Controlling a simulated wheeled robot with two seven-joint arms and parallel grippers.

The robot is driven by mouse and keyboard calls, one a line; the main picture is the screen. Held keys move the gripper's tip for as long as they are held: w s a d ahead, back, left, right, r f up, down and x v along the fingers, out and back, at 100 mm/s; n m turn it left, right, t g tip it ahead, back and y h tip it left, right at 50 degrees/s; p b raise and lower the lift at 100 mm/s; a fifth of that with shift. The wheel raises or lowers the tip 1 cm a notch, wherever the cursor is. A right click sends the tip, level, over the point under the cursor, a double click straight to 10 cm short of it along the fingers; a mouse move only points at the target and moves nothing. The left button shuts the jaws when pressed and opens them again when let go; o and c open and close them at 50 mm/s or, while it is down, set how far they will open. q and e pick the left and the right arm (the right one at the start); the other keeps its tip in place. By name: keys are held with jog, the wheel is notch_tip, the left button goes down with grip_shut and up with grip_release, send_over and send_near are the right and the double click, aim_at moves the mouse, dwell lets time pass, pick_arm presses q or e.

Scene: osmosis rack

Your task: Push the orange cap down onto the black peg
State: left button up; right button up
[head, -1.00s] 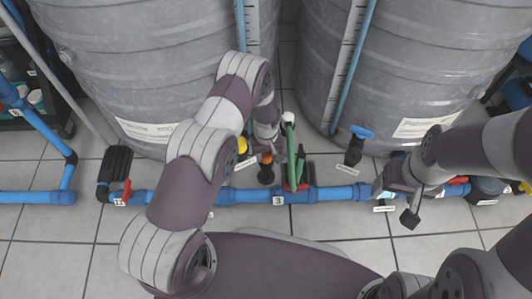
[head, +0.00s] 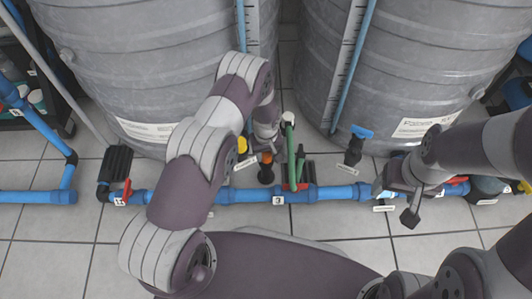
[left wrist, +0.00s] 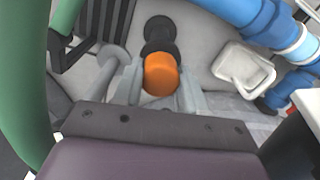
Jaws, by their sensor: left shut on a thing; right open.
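The orange cap (left wrist: 160,74) sits between the two fingers of my left gripper (left wrist: 160,88) in the left wrist view, and the gripper is shut on it. The black peg (left wrist: 158,36) is directly beyond the cap, in line with it. In the head view the orange cap (head: 267,158) is at the top of the black peg (head: 265,175); how far it is seated I cannot tell. My left gripper (head: 266,142) comes down from above and is partly hidden by my arm. My right gripper (head: 396,203) is open at the right, by the blue pipe.
A blue pipe (head: 335,193) runs across the floor in front of the peg. Large grey tanks (head: 150,60) stand behind. A blue-topped valve (head: 356,145) is further right.

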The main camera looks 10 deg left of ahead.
pick_arm(q)
jog(key=shift+f, duration=0.45)
jog(key=o, duration=1.1)
jog(key=shift+r, duration=0.15)
notch_tip(320, 180, up, 12)
jog(key=p, duration=0.7)
jog(key=shift+r, duration=0.25)
notch_tip(320, 180, up, 13)
jog(key=s+a+m+p, duration=0.1)
jog(key=s+p, duration=0.1)
jog(key=p, duration=0.1)
jog(key=s+a+r+m+t+p, duration=0.1)
jog(key=s+a+r+m+p, duration=0.1)
jog(key=s+r, duration=0.75)
jog(key=s+a+r+m+p, duration=0.1)
jog(key=s+r+m+p, duration=0.2)
jog(key=s+r, duration=0.6)
jog(key=r+p, duration=1.2)
jog(key=w+r+p, duration=0.1)
jog(key=r+p, duration=1.1)
jog(key=r, duration=0.1)
jog(key=r+p, duration=1.3)
jog(key=shift+w+a+r, duration=0.15)
jog(key=shift+r, duration=0.05)
